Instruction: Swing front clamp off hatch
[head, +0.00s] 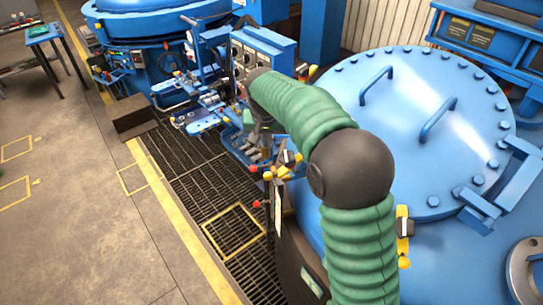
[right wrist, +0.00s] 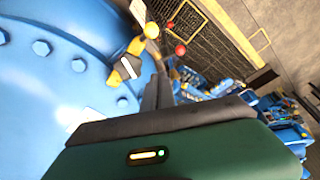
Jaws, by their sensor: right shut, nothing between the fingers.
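The hatch (head: 420,120) is a round blue lid with bolts around its rim and two bar handles on top. A yellow, black and white clamp (head: 289,160) stands at its left edge. A like clamp with a yellow ball knob shows beside the bolted blue rim in the right wrist view (right wrist: 130,64). A second yellow clamp piece (head: 403,236) sits at the near edge, partly behind my arm. I cannot tell surely which is the front one. My right gripper (head: 264,142) is shut and empty, apart from the clamp; its dark fingers (right wrist: 158,92) point past it. My left gripper is not in view.
Red ball-ended levers (head: 254,169) stand close to the left clamp. A blue control stand (head: 262,48) and valve gear (head: 208,108) lie beyond. A floor grating (head: 190,180) runs along the left. A blue hinge bracket (head: 500,190) is at the hatch's right.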

